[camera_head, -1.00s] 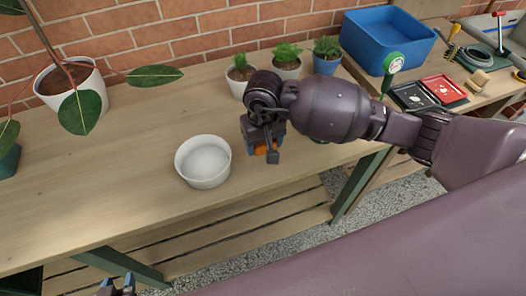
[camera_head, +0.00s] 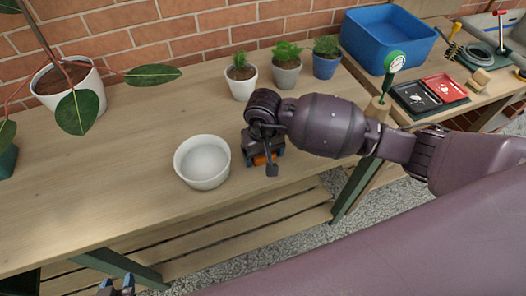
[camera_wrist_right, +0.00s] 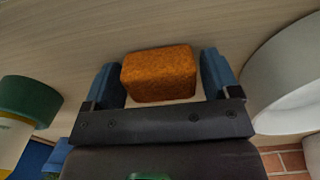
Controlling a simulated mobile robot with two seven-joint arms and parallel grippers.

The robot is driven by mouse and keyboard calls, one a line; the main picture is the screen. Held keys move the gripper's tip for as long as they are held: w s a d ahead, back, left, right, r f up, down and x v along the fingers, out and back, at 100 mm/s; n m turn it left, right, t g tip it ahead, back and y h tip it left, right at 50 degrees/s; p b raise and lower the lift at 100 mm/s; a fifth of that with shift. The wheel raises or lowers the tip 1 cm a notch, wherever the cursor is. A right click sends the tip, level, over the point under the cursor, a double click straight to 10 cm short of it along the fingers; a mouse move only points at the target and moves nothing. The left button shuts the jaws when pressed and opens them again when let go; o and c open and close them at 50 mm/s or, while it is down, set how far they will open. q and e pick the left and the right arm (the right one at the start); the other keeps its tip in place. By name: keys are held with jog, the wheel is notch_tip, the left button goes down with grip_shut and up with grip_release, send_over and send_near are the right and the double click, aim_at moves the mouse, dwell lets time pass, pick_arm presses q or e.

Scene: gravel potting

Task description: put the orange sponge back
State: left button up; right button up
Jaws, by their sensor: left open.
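The orange sponge (camera_wrist_right: 158,75) is a rough block lying between the two blue fingers of my right gripper (camera_wrist_right: 164,82) in the right wrist view. A narrow gap shows between it and the right-hand finger; the other finger is close against its side or just apart. In the head view the sponge (camera_head: 263,159) is partly hidden under my right gripper (camera_head: 264,158), low at the bench's front part, right of the white bowl. My left gripper (camera_head: 116,289) shows only its tips at the bottom edge, open and empty.
The white bowl (camera_head: 203,163) stands close left of my right gripper. Several small potted plants, including a white pot (camera_head: 242,84), stand behind it. A blue bin (camera_head: 388,42) and red tray (camera_head: 444,88) are at the right. The bench (camera_head: 110,165) is clear left of the bowl.

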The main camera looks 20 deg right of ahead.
jog(key=shift+o, duration=0.6)
jog(key=shift+r, duration=0.1)
jog(key=shift+r, duration=0.2)
notch_tip(320, 180, up, 12)
jog(key=shift+p, duration=0.45)
jog(key=shift+s+f, duration=0.1)
jog(key=shift+f, duration=0.05)
